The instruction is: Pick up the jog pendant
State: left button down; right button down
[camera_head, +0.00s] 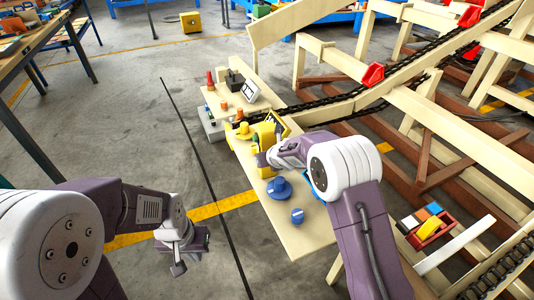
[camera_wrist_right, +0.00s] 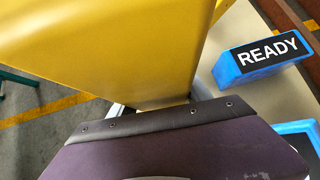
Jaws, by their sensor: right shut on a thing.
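The yellow jog pendant (camera_head: 267,135) is at the worktop, in front of a dark-faced display. In the right wrist view its yellow body (camera_wrist_right: 120,50) fills the upper left, very close to the gripper. My right gripper (camera_head: 262,158) is shut on the pendant; its fingertips are mostly hidden by the pendant and the wrist. Whether the pendant touches the worktop cannot be made out. My left gripper (camera_head: 184,262) hangs low over the floor at the lower left, away from the pendant; its finger gap is not clear.
The narrow cream worktop (camera_head: 300,240) holds blue round knobs (camera_head: 279,188) and several red and orange pieces at its far end. A blue READY block (camera_wrist_right: 262,58) stands right of the pendant. Conveyor frames with chains (camera_head: 400,85) crowd the right. Floor at left is open.

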aim_at(269, 148)
jog(key=r+p, duration=0.4)
jog(key=r, duration=0.1)
jog(key=shift+s+d+p, duration=0.15)
jog(key=shift+d+p, duration=0.2)
jog(key=s+d+r+p, duration=0.3)
jog(key=s+d+r, duration=0.3)
jog(key=d, duration=0.3)
jog(key=shift+f, duration=0.15)
jog(key=shift+w+a+f+b, duration=0.85)
jog(key=shift+a+f+b, duration=0.25)
jog(key=shift+a+f, duration=0.25)
jog(key=shift+w+a+f+b, duration=0.85)
jog(key=shift+a+f+b, duration=0.25)
jog(key=shift+a+f, duration=0.3)
jog(key=shift+w+a+f+b, duration=0.85)
jog(key=shift+a+f+b, duration=0.3)
jog(key=shift+f, duration=0.3)
jog(key=shift+w+a+f, duration=0.3)
jog(key=shift+a+f, duration=0.15)
jog(key=shift+a, duration=0.05)
jog(key=shift+w+a+f, duration=0.25)
jog(key=shift+a+f, duration=0.15)
jog(key=shift+a, duration=0.05)
